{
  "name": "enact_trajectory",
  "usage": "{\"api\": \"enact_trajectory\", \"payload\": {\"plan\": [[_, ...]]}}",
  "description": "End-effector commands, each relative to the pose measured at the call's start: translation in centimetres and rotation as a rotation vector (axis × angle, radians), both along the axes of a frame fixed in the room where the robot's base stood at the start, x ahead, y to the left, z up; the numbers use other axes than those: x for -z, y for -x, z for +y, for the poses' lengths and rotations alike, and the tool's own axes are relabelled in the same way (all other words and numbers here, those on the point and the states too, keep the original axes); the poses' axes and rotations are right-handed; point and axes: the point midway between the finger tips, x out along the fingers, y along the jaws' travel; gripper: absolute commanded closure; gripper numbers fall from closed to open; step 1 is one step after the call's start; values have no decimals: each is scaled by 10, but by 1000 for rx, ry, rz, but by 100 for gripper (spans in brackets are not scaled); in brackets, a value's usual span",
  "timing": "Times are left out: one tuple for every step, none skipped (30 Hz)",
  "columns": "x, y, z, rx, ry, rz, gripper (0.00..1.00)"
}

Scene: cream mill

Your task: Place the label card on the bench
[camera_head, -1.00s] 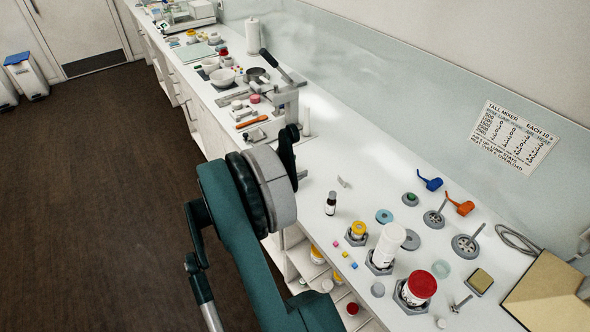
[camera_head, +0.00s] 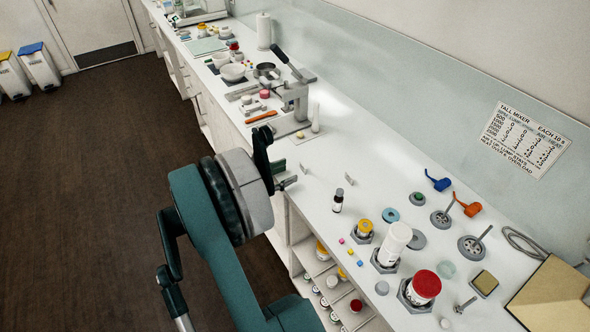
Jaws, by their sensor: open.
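My gripper (camera_head: 277,167) is at the front edge of the bench, left of centre, with its dark jaws apart. No object shows between them. A small pale upright piece (camera_head: 303,168) stands on the white bench (camera_head: 330,150) just right of the jaws, with a gap between. A similar small pale piece (camera_head: 349,180) stands farther right, behind a dark bottle (camera_head: 338,201). Either could be the label card; they are too small to tell. My wrist hides part of the bench edge.
A lever press (camera_head: 295,95) stands behind the gripper. Jars in hex holders, including a white one (camera_head: 394,244) and a red-lidded one (camera_head: 421,288), stand to the right. Open shelves (camera_head: 322,285) with small jars lie below. The bench middle is mostly clear.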

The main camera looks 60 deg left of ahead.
Motion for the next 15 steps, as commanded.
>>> {"api": "enact_trajectory", "payload": {"plan": [[0, 9, 0, -1, 0, 0, 56], [0, 13, 0, -1, 0, 0, 56], [-1, 18, 0, -1, 0, 0, 56], [-1, 21, 0, -1, 0, 0, 56], [-1, 24, 0, -1, 0, 0, 56], [-1, 27, 0, -1, 0, 0, 56], [-1, 29, 0, -1, 0, 0, 56], [-1, 31, 0, 0, 0, 0, 56], [-2, 33, 0, 0, 0, 0, 56], [-2, 34, 0, 0, 0, 0, 56], [-2, 36, 0, 0, 0, 0, 56], [-2, 37, 0, 0, 0, 0, 56], [-2, 37, 0, 0, 0, 0, 56], [-2, 37, 0, 1, 0, 0, 56], [-2, 37, 0, 1, 0, 0, 56]]}}
